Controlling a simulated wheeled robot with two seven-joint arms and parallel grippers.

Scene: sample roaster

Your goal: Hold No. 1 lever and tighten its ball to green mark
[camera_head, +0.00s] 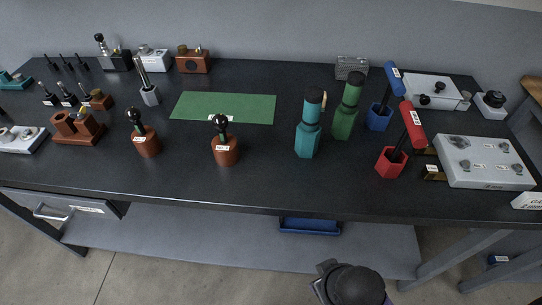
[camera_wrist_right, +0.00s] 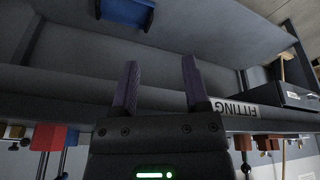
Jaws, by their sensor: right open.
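Two levers with black ball knobs stand upright on reddish-brown bases near the table's front edge in the head view. One lever (camera_head: 145,140) is at left and the other (camera_head: 225,144) is nearer the middle. Each has a small white label, too small to read surely, so I cannot tell which is No. 1. Any green mark on them is too small to make out. My right gripper (camera_wrist_right: 160,85) is open and empty in the right wrist view, below the table's front. In the head view, part of my right arm shows at bottom centre. My left gripper is out of view.
A green mat (camera_head: 224,107) lies behind the levers. Teal (camera_head: 308,135) and green (camera_head: 346,115) bottle-shaped items stand to the right, then blue (camera_head: 379,116) and red (camera_head: 392,161) holders with T-handled tools. A blue bin (camera_head: 310,225) sits on the lower shelf. The table front between the levers is clear.

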